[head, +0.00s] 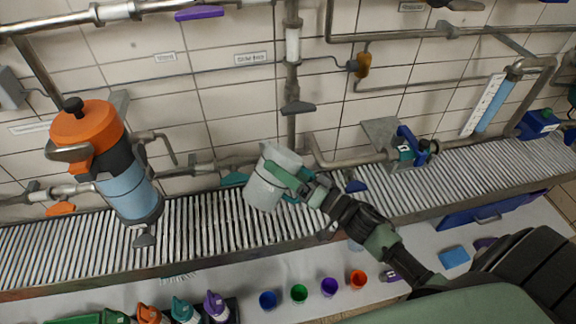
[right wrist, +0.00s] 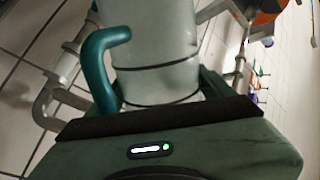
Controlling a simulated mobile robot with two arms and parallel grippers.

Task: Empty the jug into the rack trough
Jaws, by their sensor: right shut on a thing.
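The pale grey jug (head: 264,192) is tilted over the slatted metal rack trough (head: 200,232) in the head view. My right gripper (head: 290,184) is shut on the jug from its right side, holding it near the wall pipes. In the right wrist view the jug's pale body (right wrist: 155,45) has dark bands around it, and a teal handle (right wrist: 98,68) curves at its left. The jug's contents do not show clearly, and no pouring stream is visible. My left gripper is out of view.
An orange-topped pump vessel (head: 130,190) stands at the left of the trough. A blue valve (head: 416,147) and pipes line the wall. Several coloured cups (head: 299,293) and bottles (head: 185,310) stand in front below. A blue drawer (head: 485,212) sits at the right.

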